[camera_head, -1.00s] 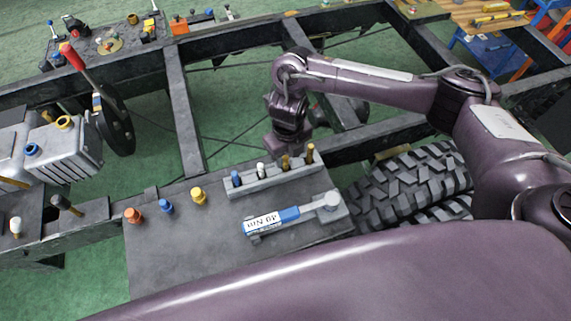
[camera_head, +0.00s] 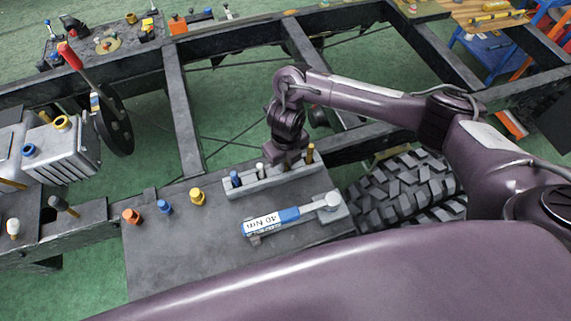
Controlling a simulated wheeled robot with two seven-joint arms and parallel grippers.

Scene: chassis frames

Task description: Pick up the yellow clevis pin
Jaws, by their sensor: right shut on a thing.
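A grey rack (camera_head: 240,190) on the dark plate holds a row of upright pins. A blue pin (camera_head: 235,178), a pale grey pin (camera_head: 260,170) and a brownish-yellow pin (camera_head: 310,152) at the right end show. My right gripper (camera_head: 285,160) points down over the third place from the left and is shut on the yellow clevis pin there. The gripper hides that pin almost wholly, so I cannot tell whether it is still seated in the rack. My left gripper is not in view.
On the plate (camera_head: 160,260), a torque wrench (camera_head: 290,214) lies before the rack. Orange (camera_head: 131,216), blue (camera_head: 165,207) and yellow (camera_head: 197,196) fittings stand to the left. A tyre (camera_head: 400,190) lies right of the plate. Chassis rails surround the spot.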

